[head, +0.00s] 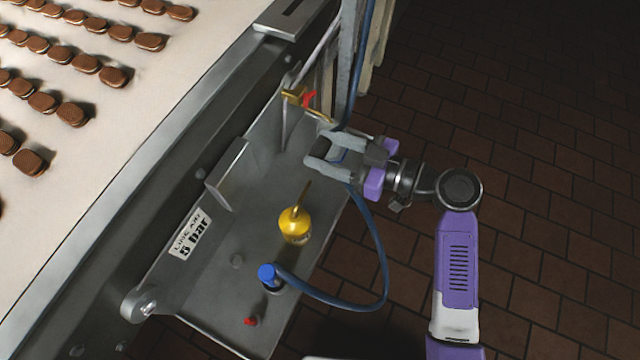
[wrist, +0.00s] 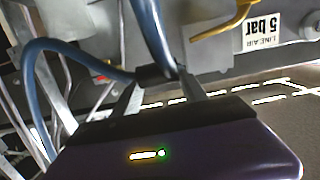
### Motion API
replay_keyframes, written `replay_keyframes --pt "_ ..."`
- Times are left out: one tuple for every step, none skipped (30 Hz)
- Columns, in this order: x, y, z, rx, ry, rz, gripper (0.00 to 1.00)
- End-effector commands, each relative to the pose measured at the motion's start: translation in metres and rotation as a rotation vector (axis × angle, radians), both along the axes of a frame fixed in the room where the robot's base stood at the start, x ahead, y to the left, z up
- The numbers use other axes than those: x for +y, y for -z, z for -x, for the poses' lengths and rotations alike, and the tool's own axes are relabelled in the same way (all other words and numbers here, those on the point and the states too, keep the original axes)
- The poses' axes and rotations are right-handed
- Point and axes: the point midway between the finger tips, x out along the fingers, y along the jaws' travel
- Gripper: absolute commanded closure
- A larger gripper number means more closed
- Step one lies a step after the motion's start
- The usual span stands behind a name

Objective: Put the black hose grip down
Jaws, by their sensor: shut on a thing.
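My gripper (head: 320,153) is over the far right part of the grey metal shelf (head: 225,285), near its right edge. In the wrist view my gripper (wrist: 160,80) has its fingers closed on the black hose grip (wrist: 154,73). The blue hose (wrist: 146,25) runs upward from beside the grip, and another stretch loops to the left. In the head view the fingers mostly hide the grip. The blue hose (head: 383,270) hangs below my gripper, curving beyond the shelf edge to a blue-collared fitting (head: 267,274). I cannot tell whether the grip touches anything beneath.
A brass valve with a red handle (head: 308,98) is behind my gripper. A red knob (head: 250,321) is at the near end. A conveyor (head: 130,110) with brown biscuits runs at left. Tiled floor lies right.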

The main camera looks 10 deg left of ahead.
Motion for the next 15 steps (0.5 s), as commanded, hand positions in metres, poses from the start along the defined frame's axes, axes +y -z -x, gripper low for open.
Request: replay_keyframes --pt "0.000 0.015 0.000 0.006 0.001 0.000 0.92" --pt "0.000 0.023 0.000 0.005 0.001 0.000 0.92" --pt "0.000 0.032 0.000 0.006 0.001 -0.001 0.92" --pt "0.000 0.039 0.000 0.006 0.001 -0.001 0.92" --pt "0.000 0.047 0.000 0.005 0.001 -0.001 0.92" --pt "0.000 0.057 0.000 0.005 0.001 0.000 0.92" --pt "0.000 0.064 0.000 0.005 0.000 -0.001 0.92" --pt "0.000 0.071 0.000 0.005 0.000 -0.001 0.92" --pt "0.000 0.079 0.000 0.004 0.001 0.000 0.92" --pt "0.000 0.085 0.000 0.004 0.001 0.000 0.92" --pt "0.000 0.090 0.000 0.003 0.000 0.000 0.92" --pt "0.000 0.096 0.000 0.003 0.001 -0.001 0.92" --pt "0.000 0.100 0.000 0.002 0.001 -0.001 0.92" --pt "0.000 0.103 -0.001 0.001 0.001 0.000 0.92" --pt "0.000 0.106 -0.001 0.000 0.001 0.000 0.92"
